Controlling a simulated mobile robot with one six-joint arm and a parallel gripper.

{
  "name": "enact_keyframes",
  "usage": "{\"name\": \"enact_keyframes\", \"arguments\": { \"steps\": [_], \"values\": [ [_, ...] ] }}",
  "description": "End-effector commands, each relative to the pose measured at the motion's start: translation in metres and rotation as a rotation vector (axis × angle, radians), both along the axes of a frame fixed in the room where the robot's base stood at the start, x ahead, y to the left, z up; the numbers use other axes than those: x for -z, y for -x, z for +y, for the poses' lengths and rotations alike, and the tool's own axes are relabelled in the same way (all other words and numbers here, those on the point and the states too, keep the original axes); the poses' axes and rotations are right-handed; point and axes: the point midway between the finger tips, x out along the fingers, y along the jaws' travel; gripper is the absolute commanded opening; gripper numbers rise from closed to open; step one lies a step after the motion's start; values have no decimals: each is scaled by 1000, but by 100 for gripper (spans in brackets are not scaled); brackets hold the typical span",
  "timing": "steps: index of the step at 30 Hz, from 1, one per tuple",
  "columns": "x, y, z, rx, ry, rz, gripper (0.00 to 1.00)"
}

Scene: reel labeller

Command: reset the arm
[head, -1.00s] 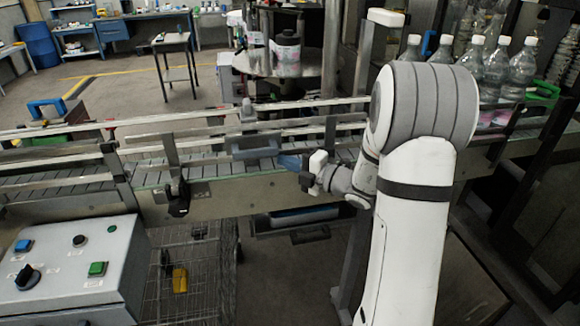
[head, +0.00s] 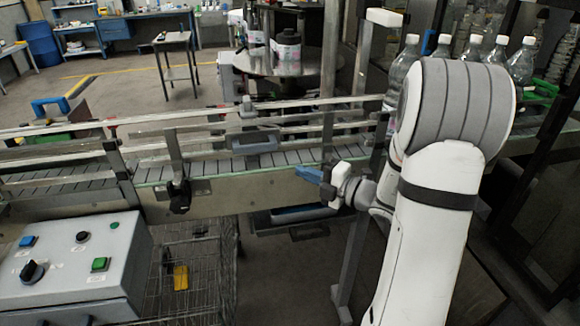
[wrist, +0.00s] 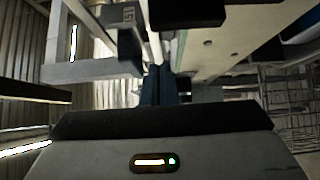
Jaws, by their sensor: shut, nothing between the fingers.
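My arm rises at the right of the head view, white with a grey ribbed joint. My gripper (head: 308,174) has blue fingers and points left, in front of the near side of the conveyor (head: 230,192). The fingers are together with nothing between them. In the wrist view the gripper (wrist: 158,85) shows as dark blue fingers in the middle, closed, with conveyor framework close around and beyond it.
Clear bottles (head: 497,50) with white caps stand at the back right. A control box (head: 70,265) with buttons stands front left, beside a wire basket (head: 205,270). Open floor lies at the back left.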

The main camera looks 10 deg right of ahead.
Motion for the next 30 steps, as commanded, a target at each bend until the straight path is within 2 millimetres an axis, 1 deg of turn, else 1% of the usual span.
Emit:
{"name": "enact_keyframes", "arguments": {
  "steps": [1,6,12,15,17,20,21,23,24,25,27,29,30],
  "values": [
    [1,8,-9,6,1,-1,0],
    [1,26,-26,4,1,-1,0],
    [0,36,-33,0,1,-1,0],
    [-1,38,-31,-12,16,-7,0],
    [-2,41,-21,-44,62,-25,0],
    [-5,57,10,-170,241,-110,0],
    [-6,67,27,-247,345,-166,0],
    [-4,88,52,-387,524,-278,0],
    [-3,103,67,-489,648,-368,0],
    [-1,115,77,-570,742,-442,0],
    [5,143,93,-761,944,-626,0],
    [9,165,100,-930,1104,-801,0],
    [13,179,102,-1045,1203,-925,0]
  ]
}}
